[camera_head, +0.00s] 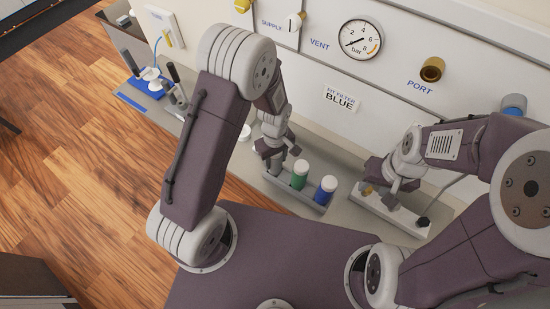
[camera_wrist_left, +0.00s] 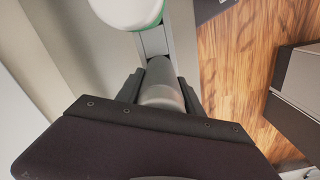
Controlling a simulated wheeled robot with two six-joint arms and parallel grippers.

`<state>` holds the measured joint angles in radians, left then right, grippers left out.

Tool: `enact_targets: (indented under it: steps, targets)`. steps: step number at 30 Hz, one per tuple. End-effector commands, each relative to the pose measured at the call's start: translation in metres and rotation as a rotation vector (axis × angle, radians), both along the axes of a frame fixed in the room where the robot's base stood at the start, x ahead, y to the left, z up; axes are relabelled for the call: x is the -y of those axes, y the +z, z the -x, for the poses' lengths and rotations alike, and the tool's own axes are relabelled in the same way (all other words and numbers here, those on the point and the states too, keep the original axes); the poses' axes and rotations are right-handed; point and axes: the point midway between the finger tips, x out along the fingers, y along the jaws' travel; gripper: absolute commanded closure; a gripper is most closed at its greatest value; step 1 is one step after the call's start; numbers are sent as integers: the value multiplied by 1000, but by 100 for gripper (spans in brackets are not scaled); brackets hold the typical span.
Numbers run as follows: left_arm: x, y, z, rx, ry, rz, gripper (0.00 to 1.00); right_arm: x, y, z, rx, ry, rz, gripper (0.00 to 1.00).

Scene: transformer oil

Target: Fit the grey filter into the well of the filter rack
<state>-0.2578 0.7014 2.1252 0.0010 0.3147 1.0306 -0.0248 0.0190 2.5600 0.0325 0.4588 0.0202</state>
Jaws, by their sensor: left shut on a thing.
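The filter rack (camera_head: 315,206) is a grey tray on the counter, holding a green filter (camera_head: 299,176) and a blue filter (camera_head: 325,191), both with white caps. My left gripper (camera_head: 274,160) is at the rack's left end, beside the green filter. In the left wrist view, the gripper (camera_wrist_left: 160,92) is shut on a smooth grey cylinder, the grey filter (camera_wrist_left: 160,96). The rack (camera_wrist_left: 153,44) and the white cap (camera_wrist_left: 128,8) show just beyond. The filter's lower end is hidden, so I cannot tell how it sits in the rack. My right gripper (camera_head: 382,178) is over a pale block; its jaws are unclear.
The pale block (camera_head: 405,219) with a brass fitting and black knob stands right of the rack. A wall panel with a gauge (camera_head: 360,39), a brass port (camera_head: 432,69) and a sign (camera_head: 340,98) reading "FIT FILTER BLUE" rises behind. A blue-based item (camera_head: 150,83) stands far left.

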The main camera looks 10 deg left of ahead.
Motion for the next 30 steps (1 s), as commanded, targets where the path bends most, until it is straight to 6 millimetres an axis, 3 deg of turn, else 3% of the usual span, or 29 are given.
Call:
enact_targets:
  steps: [8, 9, 11, 22, 30]
  targets:
    - [0, -8, 0, 1, 0, 1, 100, 0, -6, 0, 0, 0, 0, 60]
    - [0, -6, 0, 1, 0, 1, 45, 0, -5, 0, 0, 0, 0, 60]
    - [0, -6, 0, 1, 0, 1, 30, 0, -5, 0, 0, 0, 0, 60]
    - [0, -1, 0, 1, 0, 0, 30, 0, -7, 0, 0, 0, 0, 60]
    - [0, 56, -2, 8, 0, 2, 30, 0, -19, 0, 0, 0, 0, 60]
